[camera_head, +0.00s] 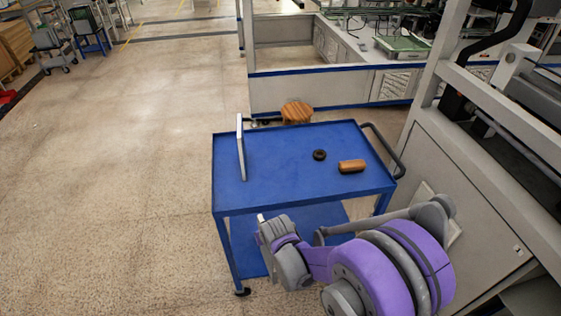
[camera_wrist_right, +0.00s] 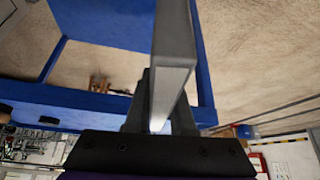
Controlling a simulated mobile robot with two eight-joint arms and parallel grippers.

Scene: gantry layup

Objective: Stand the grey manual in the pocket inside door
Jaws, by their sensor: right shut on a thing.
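In the right wrist view a grey slab, which looks like the manual (camera_wrist_right: 174,38), runs from between the fingers of my right gripper (camera_wrist_right: 162,98) to the top edge. The gripper is shut on it. In the head view the right gripper (camera_head: 262,220) is by the cart's near left corner; its grip is too small to make out there. A thin pale upright panel (camera_head: 241,147), seen nearly edge-on, is at the cart's left end. I cannot tell whether it is the manual or part of a door. No pocket is clearly visible. My left gripper is not in view.
The blue cart (camera_head: 285,170) carries a black ring (camera_head: 319,155) and an orange-brown block (camera_head: 351,166). A wooden stool (camera_head: 297,112) stands behind it. A grey machine cabinet (camera_head: 455,185) stands close on the right.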

